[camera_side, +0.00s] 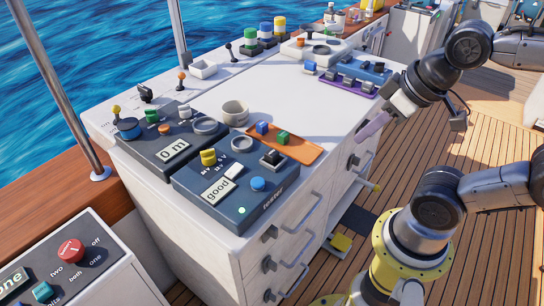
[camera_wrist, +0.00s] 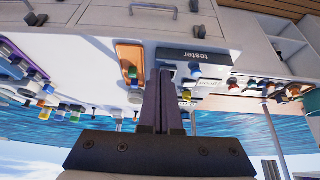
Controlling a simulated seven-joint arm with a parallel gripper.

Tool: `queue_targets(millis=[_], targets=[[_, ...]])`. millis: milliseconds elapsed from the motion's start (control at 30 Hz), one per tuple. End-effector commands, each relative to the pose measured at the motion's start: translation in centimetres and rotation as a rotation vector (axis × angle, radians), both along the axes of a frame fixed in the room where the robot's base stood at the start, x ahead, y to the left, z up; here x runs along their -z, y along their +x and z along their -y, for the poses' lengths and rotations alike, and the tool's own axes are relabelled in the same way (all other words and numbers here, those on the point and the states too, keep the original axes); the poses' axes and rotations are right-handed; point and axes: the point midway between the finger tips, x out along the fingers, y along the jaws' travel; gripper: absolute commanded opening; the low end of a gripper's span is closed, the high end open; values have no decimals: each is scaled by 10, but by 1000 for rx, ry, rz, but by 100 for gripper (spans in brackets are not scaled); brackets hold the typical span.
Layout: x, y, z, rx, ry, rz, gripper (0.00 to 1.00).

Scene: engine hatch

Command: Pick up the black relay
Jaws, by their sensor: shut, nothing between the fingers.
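My gripper (camera_side: 370,127) is shut and empty, with its dark fingers over the right front edge of the white cabinet, apart from everything on it. The closed fingers also show in the wrist view (camera_wrist: 170,95). A small black block (camera_side: 272,158) sits on the dark tester box (camera_side: 225,207); I cannot tell whether it is a relay or a switch. Another small black piece (camera_side: 378,67) is on the blue tray at the back right. An orange tray (camera_side: 302,153) holds a blue block (camera_side: 262,128) and a green block (camera_side: 283,138).
A purple rack (camera_side: 341,84) with several small blocks lies in front of the blue tray (camera_side: 352,64). A cup (camera_side: 235,112) and a second dark meter box (camera_side: 172,149) stand left of the orange tray. The white top between cup and racks is clear.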

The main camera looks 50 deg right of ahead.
Motion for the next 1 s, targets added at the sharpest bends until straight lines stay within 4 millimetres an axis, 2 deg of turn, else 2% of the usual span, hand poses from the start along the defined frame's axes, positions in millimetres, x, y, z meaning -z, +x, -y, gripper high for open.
queue_targets(millis=[400, 467, 800, 1000], targets=[[0, 0, 0, 0, 0, 0, 0], [0, 0, 0, 0, 0, 0, 9], [0, 0, 0, 0, 0, 0, 70], [0, 0, 0, 0, 0, 0, 70]])
